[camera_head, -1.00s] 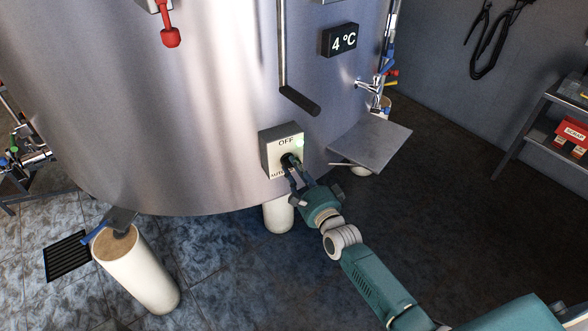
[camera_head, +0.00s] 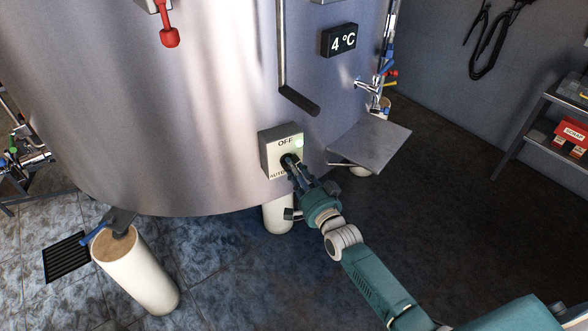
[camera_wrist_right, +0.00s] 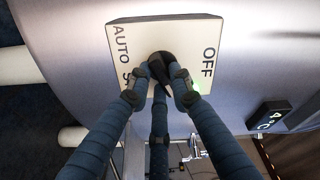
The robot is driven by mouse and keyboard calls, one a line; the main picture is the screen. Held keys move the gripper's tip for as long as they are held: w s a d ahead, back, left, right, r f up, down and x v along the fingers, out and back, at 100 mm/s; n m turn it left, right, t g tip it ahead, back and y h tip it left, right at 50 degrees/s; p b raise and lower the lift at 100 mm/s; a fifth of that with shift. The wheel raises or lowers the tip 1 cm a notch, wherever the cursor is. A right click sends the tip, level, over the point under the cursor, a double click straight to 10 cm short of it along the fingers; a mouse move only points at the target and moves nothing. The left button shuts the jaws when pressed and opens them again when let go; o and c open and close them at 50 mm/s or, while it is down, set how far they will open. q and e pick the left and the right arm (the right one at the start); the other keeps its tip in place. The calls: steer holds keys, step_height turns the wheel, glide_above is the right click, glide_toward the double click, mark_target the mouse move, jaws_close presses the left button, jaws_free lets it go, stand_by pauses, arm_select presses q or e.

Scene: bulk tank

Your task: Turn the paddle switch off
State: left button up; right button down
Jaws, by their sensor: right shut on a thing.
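The switch box (camera_head: 268,154) is a pale plate on a grey housing on the tank's lower wall, lettered OFF at the top and AUTO at the lower left. A green light glows beside the OFF lettering. The black paddle switch (camera_wrist_right: 160,66) is at the plate's middle, partly hidden by my fingers. My right gripper (camera_head: 292,166) is shut on the paddle, its fingers around it in the right wrist view (camera_wrist_right: 162,82). The paddle's exact angle is hard to tell. My left gripper is not in view.
The steel tank (camera_head: 190,110) fills the left and middle. A grey shelf plate (camera_head: 370,143) juts out right of the switch, below a tap (camera_head: 368,87). A dark-ended handle (camera_head: 299,100) hangs above. Dark floor at the right is clear.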

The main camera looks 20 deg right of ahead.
steer(key=n, duration=1.3)
steer(key=shift+r+y, duration=0.2)
steer(key=shift+y, duration=0.1)
stand_by(0.3)
steer(key=c, duration=1.5)
jaws_free()
steer(key=shift+c, duration=0.2)
steer(key=shift+r, duration=0.1)
steer(key=s+d, duration=0.2)
steer(key=s, duration=1)
steer(key=shift+f, duration=0.2)
steer(key=shift+d, duration=0.1)
